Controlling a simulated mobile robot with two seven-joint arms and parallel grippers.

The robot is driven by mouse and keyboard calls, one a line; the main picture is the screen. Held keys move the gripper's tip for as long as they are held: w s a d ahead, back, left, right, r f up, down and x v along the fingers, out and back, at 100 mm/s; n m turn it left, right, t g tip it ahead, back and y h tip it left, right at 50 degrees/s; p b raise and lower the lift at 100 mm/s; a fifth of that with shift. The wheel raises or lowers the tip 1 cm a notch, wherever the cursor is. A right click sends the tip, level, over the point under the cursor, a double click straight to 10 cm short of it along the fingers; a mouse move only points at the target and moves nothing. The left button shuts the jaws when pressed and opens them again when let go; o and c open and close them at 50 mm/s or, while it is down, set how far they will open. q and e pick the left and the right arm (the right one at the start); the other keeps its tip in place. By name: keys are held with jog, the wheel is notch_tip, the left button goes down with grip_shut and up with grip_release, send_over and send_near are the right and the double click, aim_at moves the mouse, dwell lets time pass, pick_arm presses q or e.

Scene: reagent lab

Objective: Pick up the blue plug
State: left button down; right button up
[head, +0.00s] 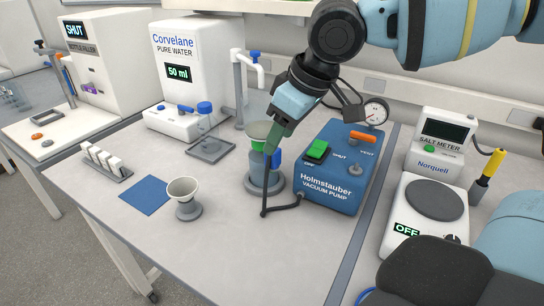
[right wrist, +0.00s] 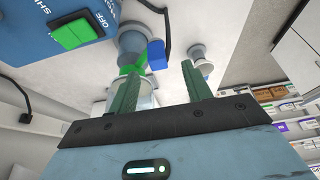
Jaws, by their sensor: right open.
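The blue plug (head: 277,159) appears as a small blue piece against the side of the filter flask (head: 265,186), which carries a grey-green funnel (head: 260,130). In the right wrist view, the blue plug (right wrist: 157,55) shows between and beyond my fingertips, near a dark hose. My right gripper (head: 268,150) reaches down in front of the flask and covers part of it. Its green fingers are apart and empty in the right wrist view (right wrist: 159,68). I cannot tell whether a finger touches the flask. My left gripper is not in view.
The blue vacuum pump (head: 330,185) stands close right of the flask. A small cup-shaped funnel on a stand (head: 186,199) is at front left, beside a blue mat (head: 144,195). A water dispenser (head: 190,75) stands behind left. The front middle of the bench is clear.

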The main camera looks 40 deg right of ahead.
aim_at(277, 151)
jog(key=x, duration=0.4)
jog(key=shift+s+d+f, duration=0.15)
jog(key=shift+d+f, duration=0.05)
jog(key=shift+d, duration=0.05)
jog(key=shift+w+f, duration=0.2)
jog(key=shift+f, duration=0.2)
jog(key=shift+a, duration=0.1)
jog(key=c, duration=0.9)
notch_tip(277, 151, up, 10)
jog(key=shift+r, duration=0.1)
